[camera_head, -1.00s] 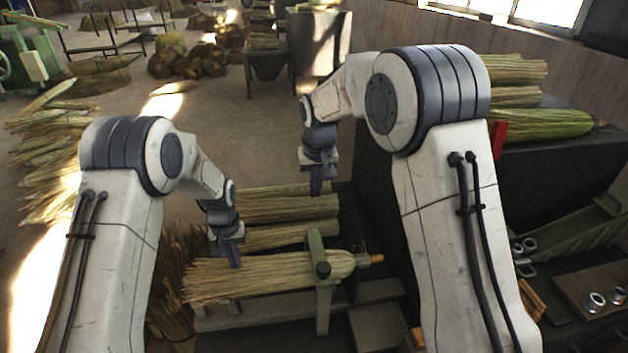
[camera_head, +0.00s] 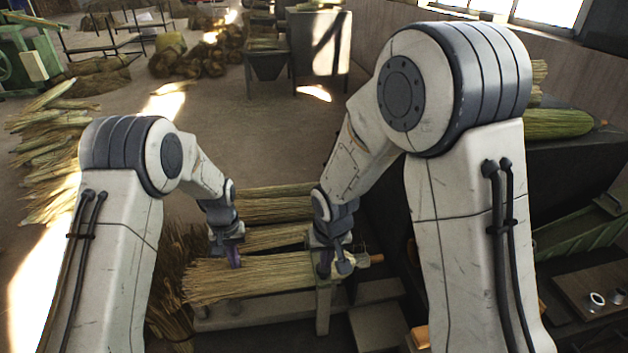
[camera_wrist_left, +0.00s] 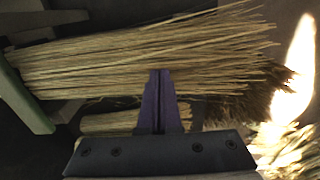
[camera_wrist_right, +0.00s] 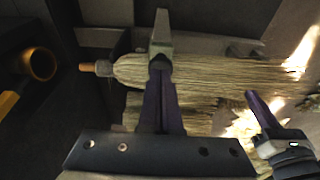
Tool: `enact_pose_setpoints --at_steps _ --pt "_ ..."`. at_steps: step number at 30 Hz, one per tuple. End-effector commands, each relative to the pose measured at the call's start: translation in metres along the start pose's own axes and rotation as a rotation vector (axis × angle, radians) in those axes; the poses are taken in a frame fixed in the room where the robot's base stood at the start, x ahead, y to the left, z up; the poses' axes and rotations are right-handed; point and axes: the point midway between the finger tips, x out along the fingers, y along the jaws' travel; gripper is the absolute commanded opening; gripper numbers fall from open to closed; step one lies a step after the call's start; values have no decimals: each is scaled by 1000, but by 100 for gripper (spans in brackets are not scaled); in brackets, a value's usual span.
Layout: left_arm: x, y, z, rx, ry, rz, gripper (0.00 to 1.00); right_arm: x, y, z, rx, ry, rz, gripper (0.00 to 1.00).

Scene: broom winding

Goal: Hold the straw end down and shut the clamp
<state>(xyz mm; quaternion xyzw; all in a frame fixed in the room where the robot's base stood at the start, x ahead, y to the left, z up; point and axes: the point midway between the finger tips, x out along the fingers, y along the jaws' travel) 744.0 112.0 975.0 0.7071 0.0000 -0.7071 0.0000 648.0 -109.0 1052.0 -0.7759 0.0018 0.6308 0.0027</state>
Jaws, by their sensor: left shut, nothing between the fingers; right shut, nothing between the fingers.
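The straw bundle (camera_head: 265,275) lies across a low bench, its loose straw end to the left. My left gripper (camera_head: 236,259) is shut and empty, its fingertips at the straw on the bundle's far side; the left wrist view (camera_wrist_left: 158,75) shows them against the straw (camera_wrist_left: 140,50). The green clamp (camera_head: 323,310) stands around the bundle near its bound end. My right gripper (camera_head: 328,272) is shut and empty, at the top of the clamp; its fingertips (camera_wrist_right: 160,66) overlap the clamp bar (camera_wrist_right: 161,35) in the right wrist view. Contact and whether the clamp is shut cannot be told.
More straw bundles (camera_head: 275,205) lie just behind the bench. An orange handle tip (camera_head: 376,258) sticks out at the bundle's right end. A dark table with a green tray (camera_head: 585,235) and metal rings (camera_head: 597,298) is at the right.

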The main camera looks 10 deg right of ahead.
Motion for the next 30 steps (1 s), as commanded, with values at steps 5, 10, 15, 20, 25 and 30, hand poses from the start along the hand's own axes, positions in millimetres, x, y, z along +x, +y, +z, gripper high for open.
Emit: enact_pose_setpoints --at_steps 5,10,15,20,25,30 --pt "0 0 0 0 0 0 0 16 1 13 -1 -4 2 0" --pt "0 0 0 0 0 0 0 26 0 20 0 -3 1 0" --pt "1 0 0 -1 0 0 0 32 0 26 1 -11 1 0" --pt "2 -1 0 -2 0 0 0 34 -1 27 0 -12 0 0" --pt "3 -2 0 -2 0 0 0 34 -2 27 -1 -13 0 0" --pt "3 -2 0 -2 0 0 0 34 -2 27 0 -12 0 0"
